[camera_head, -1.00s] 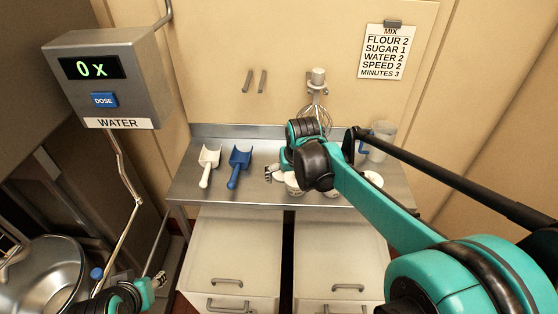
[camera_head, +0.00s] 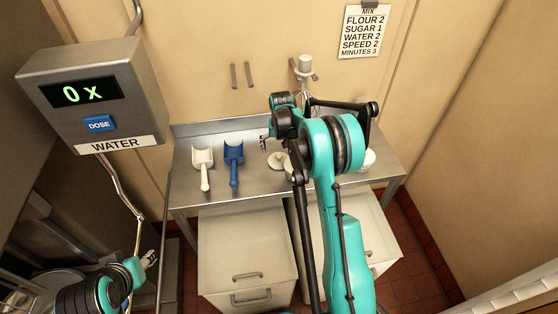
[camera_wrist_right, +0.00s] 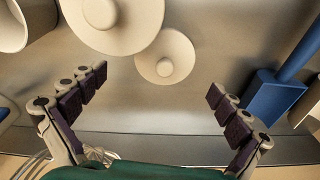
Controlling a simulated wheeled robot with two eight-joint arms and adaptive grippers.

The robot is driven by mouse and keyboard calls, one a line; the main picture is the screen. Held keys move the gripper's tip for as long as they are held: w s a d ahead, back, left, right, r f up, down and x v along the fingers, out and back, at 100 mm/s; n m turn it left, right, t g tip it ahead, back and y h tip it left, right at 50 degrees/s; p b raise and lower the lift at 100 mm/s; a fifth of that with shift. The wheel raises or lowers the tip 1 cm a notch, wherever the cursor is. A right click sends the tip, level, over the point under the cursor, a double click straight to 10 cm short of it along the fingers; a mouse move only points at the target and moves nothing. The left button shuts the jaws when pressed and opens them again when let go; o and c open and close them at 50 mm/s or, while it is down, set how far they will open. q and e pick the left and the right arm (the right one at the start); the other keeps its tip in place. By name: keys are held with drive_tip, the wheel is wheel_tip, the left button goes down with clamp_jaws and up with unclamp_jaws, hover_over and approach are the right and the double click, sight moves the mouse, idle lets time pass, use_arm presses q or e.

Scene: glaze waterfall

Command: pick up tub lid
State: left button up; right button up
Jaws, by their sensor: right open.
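In the right wrist view, a round cream lid with a knob (camera_wrist_right: 165,68) lies between and beyond my fingertips. A larger-looking round lid with a knob (camera_wrist_right: 110,25) is beside it, cut by the top edge. I cannot tell which of them lies on a tub. In the head view, a pale round piece (camera_head: 277,163) shows left of my right arm; the arm hides much of that area. My right gripper (camera_wrist_right: 157,81) is open and empty, its fingers spread above the counter. My left gripper (camera_head: 150,258) is low at the left, away from the counter; its jaws are too small to judge.
A white scoop (camera_head: 203,160) and a blue scoop (camera_head: 234,155) lie on the steel counter (camera_head: 185,183), left of my right gripper. The water dispenser (camera_head: 95,90) is at the left. Pale bins (camera_head: 240,240) stand below the counter.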

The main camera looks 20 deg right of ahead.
sight(279, 156)
drive_tip(key=f, duration=0.2)
drive_tip(key=w+f, duration=0.1)
drive_tip(key=f, duration=0.2)
drive_tip(key=shift+a+b, duration=0.15)
drive_tip(key=shift+b, duration=0.25)
drive_tip(key=shift+s+r, duration=0.1)
drive_tip(key=shift+r, duration=0.1)
drive_tip(key=c, duration=1.6)
